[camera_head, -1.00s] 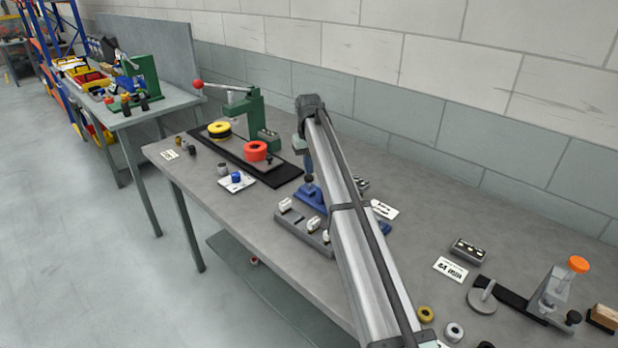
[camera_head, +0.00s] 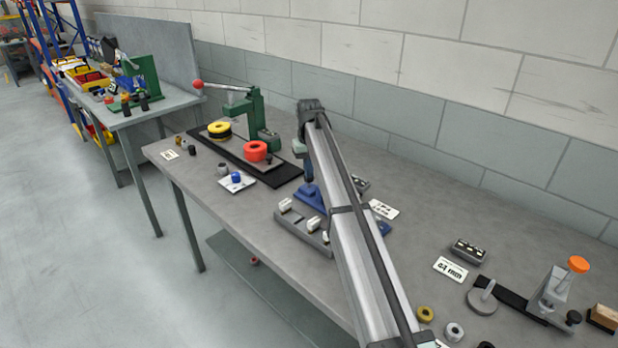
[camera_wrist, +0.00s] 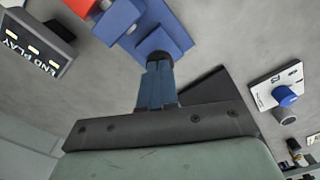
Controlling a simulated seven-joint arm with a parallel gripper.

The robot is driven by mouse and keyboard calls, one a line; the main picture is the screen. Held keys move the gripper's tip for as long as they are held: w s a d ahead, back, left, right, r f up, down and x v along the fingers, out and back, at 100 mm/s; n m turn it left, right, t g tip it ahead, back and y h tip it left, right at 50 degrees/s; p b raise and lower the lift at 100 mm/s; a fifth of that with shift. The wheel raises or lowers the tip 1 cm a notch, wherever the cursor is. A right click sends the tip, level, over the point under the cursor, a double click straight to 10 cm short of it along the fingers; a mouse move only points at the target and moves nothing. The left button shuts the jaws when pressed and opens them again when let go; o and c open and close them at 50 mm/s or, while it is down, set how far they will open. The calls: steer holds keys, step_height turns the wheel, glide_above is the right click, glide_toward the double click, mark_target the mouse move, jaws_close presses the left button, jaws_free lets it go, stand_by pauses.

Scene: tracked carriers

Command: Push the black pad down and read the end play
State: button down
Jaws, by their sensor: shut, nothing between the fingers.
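My gripper (camera_wrist: 157,88) is shut and empty, its fingers blue. In the wrist view its tips meet or overlap the black pad (camera_wrist: 161,57); I cannot tell whether they press on it. The pad sits at the end of the blue fixture (camera_wrist: 158,38). In the head view my gripper (camera_head: 309,178) is right above the blue fixture (camera_head: 309,196), and my arm hides much of it. A dark box marked END PLAY (camera_wrist: 38,45) with small pale windows stands at the left of the wrist view; I can read no value on it.
A grey rack (camera_head: 290,228) with white pieces stands in front of the fixture. A white card with a blue knob (camera_head: 236,180) and a green press (camera_head: 251,112) are to the left. A clamp with an orange knob (camera_head: 577,265) is at the right.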

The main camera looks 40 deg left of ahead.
steer(key=shift+f, duration=0.25)
stand_by(0.4)
steer(key=shift+r, duration=1.9)
